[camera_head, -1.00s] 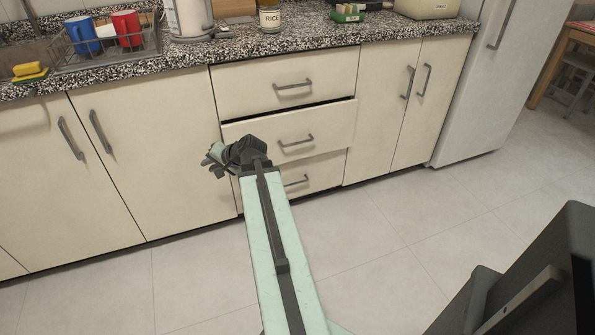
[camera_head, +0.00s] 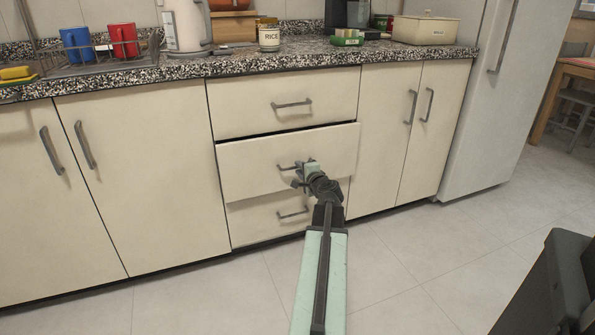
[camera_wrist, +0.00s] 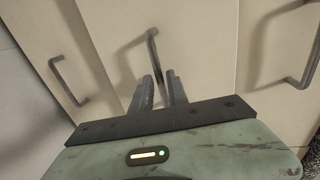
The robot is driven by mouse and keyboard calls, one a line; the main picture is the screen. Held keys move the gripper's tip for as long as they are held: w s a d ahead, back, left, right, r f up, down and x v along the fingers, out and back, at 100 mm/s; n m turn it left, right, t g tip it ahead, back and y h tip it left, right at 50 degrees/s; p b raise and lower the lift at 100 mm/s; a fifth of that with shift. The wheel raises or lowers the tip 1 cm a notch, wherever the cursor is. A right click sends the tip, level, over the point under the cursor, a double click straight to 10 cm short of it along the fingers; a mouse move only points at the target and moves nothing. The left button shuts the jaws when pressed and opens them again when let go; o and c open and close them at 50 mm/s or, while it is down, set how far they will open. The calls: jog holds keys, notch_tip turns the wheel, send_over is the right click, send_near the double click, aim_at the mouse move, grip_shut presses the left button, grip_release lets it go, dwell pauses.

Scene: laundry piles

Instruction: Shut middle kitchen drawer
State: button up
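The middle drawer (camera_head: 250,164) stands slightly out from the cabinet, with a dark gap along its top edge. Its grey bar handle (camera_head: 284,167) is partly hidden by my gripper (camera_head: 303,175), which is at the handle's right part in the head view. In the wrist view, the middle handle (camera_wrist: 152,45) runs down toward the space between the two fingertips of my gripper (camera_wrist: 160,78). The fingers are apart with a narrow gap. I cannot tell whether they touch the handle.
The top drawer (camera_head: 240,105) looks shut, and the bottom drawer (camera_head: 250,222) sits below the middle one. Cabinet doors (camera_head: 160,180) flank the drawers. The speckled counter (camera_head: 330,55) above holds a rice jar (camera_head: 269,38) and a kettle (camera_head: 187,25). The floor (camera_head: 400,250) in front is clear.

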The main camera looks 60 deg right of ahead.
jog(key=x, duration=0.2)
jog(key=shift+w+d, duration=0.15)
jog(key=shift+w, duration=0.1)
grip_shut()
dwell(1.1)
